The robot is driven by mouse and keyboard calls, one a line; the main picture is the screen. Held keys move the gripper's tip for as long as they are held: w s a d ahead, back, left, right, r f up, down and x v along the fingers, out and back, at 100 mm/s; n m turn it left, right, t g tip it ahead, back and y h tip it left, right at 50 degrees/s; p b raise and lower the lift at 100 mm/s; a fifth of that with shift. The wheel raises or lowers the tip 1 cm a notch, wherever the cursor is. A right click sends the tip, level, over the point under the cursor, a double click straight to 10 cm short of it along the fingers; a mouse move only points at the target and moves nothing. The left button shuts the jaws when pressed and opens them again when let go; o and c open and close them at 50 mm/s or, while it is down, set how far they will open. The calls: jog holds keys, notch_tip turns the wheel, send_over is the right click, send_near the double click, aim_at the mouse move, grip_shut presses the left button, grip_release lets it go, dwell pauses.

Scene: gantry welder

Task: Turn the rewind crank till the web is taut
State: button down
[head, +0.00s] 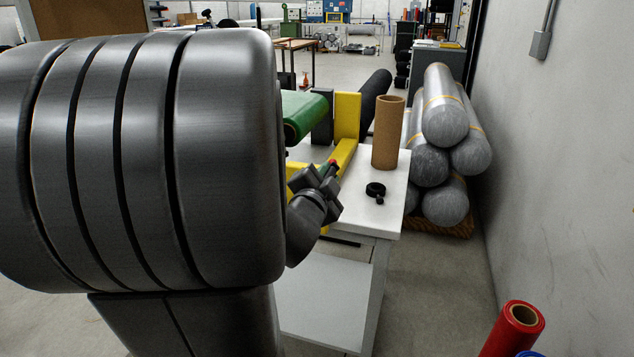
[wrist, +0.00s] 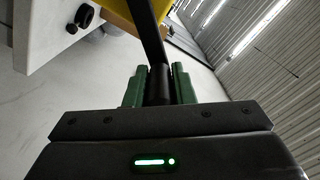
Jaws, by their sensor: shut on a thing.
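The rewind crank (wrist: 150,35) shows in the wrist view as a black arm running down from the top edge to a dark round handle. My gripper (wrist: 158,86) is shut on that handle, with a green finger pad on each side. In the head view my gripper (head: 328,174) is beside the yellow stand (head: 347,117), with a small red tip at its end. The crank is mostly hidden there. A green roll (head: 304,117) lies at the stand, partly behind my arm. I cannot tell how taut the web is.
A white table (head: 372,218) stands right of my gripper, bearing an upright brown tube (head: 387,133) and a small black handled part (head: 376,190). Grey wrapped rolls (head: 443,122) are stacked behind it by the wall. A red roll (head: 514,330) stands at the front right.

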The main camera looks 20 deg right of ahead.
jog(key=shift+f, duration=0.1)
dwell(0.3)
jog(key=c, duration=1.2)
grip_release()
jog(key=shift+c, duration=0.2)
jog(key=shift+s, duration=0.1)
jog(key=p+v, duration=0.4)
jog(key=v, duration=0.9)
jog(key=shift+s+a, duration=0.25)
jog(key=shift+s, duration=0.05)
jog(key=shift+w+d, duration=0.1)
